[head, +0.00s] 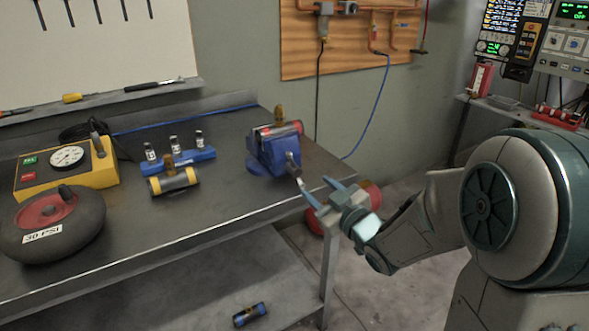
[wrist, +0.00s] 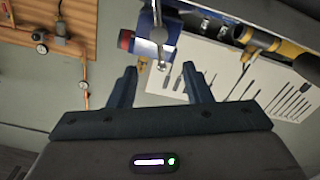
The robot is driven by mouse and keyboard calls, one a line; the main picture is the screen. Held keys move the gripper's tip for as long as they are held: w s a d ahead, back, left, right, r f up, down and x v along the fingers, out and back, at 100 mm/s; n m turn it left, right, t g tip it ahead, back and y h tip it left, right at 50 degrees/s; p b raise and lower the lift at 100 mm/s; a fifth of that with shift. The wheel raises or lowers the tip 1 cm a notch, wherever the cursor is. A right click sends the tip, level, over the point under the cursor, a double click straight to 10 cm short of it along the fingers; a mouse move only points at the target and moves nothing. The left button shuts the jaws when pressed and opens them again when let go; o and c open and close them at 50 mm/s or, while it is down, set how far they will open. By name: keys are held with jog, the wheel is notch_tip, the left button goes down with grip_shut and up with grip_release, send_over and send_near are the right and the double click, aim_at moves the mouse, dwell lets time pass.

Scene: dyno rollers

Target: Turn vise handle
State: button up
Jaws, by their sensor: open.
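The blue vise (head: 273,150) is mounted near the right end of the dark workbench, with a red and black cylinder in its top. Its metal handle (head: 298,178) hangs from the front and slants down to the right. My gripper (head: 322,190) is open, its blue fingers close to the handle's lower end. In the wrist view the vise (wrist: 146,22) is at the top centre. The handle (wrist: 160,47) shows beyond and between the two open fingertips (wrist: 159,72). I cannot tell whether a finger touches the handle.
On the workbench (head: 225,182) stand a yellow gauge box (head: 95,165), a black round tank (head: 75,235), a blue rack with small bottles (head: 180,160) and a yellow-ended roller (head: 173,181). Another roller (head: 250,314) lies on the lower shelf. The bench's right edge is beside my gripper.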

aim_at(295, 169)
jog(key=x, duration=1.1)
jog(key=shift+w+a+p, duration=0.25)
jog(key=shift+p, duration=0.15)
jog(key=shift+c, duration=0.4)
jog(key=c, duration=0.9)
